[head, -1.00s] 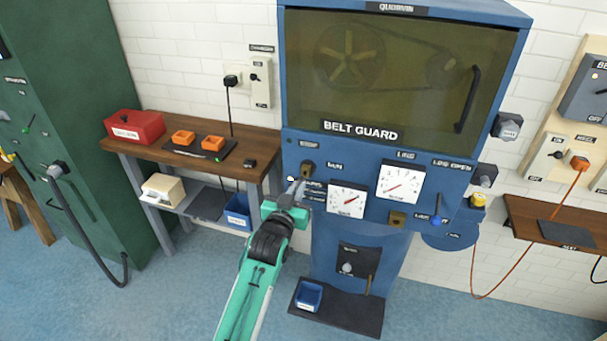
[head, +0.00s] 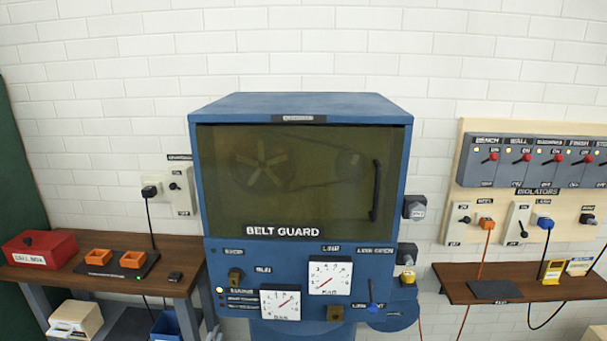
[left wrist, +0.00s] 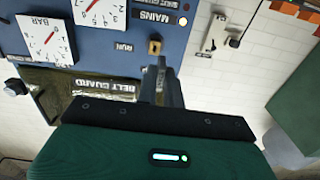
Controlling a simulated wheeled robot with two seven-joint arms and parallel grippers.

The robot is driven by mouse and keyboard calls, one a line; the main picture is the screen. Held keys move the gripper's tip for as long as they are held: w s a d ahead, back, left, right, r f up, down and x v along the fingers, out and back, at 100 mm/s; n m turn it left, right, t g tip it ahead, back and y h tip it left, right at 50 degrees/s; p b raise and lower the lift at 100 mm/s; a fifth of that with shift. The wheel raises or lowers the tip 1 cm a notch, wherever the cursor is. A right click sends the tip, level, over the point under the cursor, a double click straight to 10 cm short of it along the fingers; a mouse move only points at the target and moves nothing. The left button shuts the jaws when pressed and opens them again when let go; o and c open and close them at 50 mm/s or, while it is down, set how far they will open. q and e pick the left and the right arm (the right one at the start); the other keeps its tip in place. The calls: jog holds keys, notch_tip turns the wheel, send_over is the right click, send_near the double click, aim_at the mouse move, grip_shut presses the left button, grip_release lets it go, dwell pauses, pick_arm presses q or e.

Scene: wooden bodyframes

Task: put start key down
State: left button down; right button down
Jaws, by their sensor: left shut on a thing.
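My left gripper (left wrist: 163,85) is shut, with a small grey piece, which I take to be the start key (left wrist: 161,64), at its fingertips. The fingers hide most of it. In the left wrist view the tip lies close to the brass lock (left wrist: 155,46) by the RUN label, but I cannot tell whether they touch. In the head view this lock (head: 235,276) is on the blue machine's front panel. Only a bit of my left gripper (head: 214,334) shows there, at the bottom edge, below the panel's left side. My right gripper is not in view.
A wooden bench (head: 188,256) on the left bears a red box (head: 39,249), two orange trays (head: 98,257) on a dark mat and a small black object (head: 175,276). The blue machine (head: 300,108) fills the middle. A wooden shelf (head: 450,284) is at the right.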

pick_arm(q)
jog(key=s+a, duration=0.1)
jog(key=s, duration=1)
jog(key=shift+s+r, duration=0.25)
jog(key=shift+s, duration=0.05)
jog(key=shift+a, duration=0.1)
